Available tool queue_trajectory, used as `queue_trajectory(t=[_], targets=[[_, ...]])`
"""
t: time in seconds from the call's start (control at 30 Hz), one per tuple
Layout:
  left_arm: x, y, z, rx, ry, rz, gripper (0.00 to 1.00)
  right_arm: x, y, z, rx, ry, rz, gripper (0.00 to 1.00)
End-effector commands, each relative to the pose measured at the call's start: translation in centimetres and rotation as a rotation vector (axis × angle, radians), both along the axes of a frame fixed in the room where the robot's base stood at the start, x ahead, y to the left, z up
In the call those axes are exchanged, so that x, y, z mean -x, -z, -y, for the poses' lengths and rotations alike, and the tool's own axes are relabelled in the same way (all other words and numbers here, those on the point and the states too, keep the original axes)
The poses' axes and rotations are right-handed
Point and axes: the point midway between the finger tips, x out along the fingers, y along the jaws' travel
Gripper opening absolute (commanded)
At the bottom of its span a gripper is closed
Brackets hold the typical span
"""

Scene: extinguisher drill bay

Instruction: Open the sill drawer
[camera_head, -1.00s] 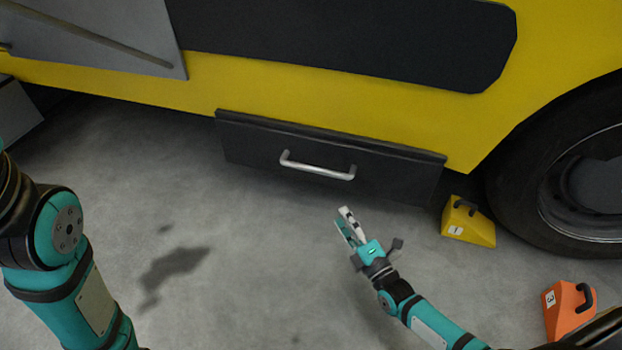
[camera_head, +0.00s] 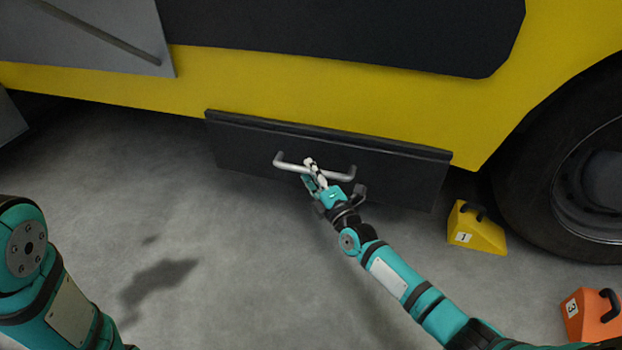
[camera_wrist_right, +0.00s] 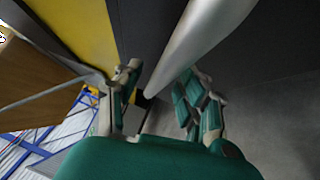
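The sill drawer (camera_head: 400,178) is a wide dark grey panel under the yellow vehicle side and looks shut. Its silver bar handle (camera_head: 291,166) crosses the front and also shows large in the right wrist view (camera_wrist_right: 201,38). My right gripper (camera_head: 309,174) is at the middle of the handle. In the right wrist view its two fingers (camera_wrist_right: 160,88) stand apart, with the bar running between them. They do not look closed on it; whether either finger touches the bar I cannot tell. My left arm shows at the lower left, but its gripper is out of view.
A yellow wheel chock (camera_head: 478,230) marked 1 and an orange chock (camera_head: 590,316) marked 3 are on the floor at right, near the large black tyre (camera_head: 530,190). The grey floor (camera_head: 230,270) in front of the drawer is clear apart from dark patches.

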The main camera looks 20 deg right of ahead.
Motion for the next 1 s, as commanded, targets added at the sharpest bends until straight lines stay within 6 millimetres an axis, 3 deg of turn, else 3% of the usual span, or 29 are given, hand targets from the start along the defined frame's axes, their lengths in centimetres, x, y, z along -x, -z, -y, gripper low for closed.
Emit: queue_trajectory(t=[0.37,0.67,1.0], targets=[[0.01,0.34,0.01,-0.001,0.0,0.001,0.4,-0.6,-0.16,-0.13,-0.001,-0.001,-0.001,0.4],[0.0,0.35,0.01,-0.001,0.0,0.0,0.4,-0.58,-0.15,-0.13,-0.001,0.0,0.0,0.01],[-0.02,0.34,0.01,0.0,0.0,-0.001,0.4,-0.57,-0.2,-0.12,-0.002,0.0,0.001,0.0]])
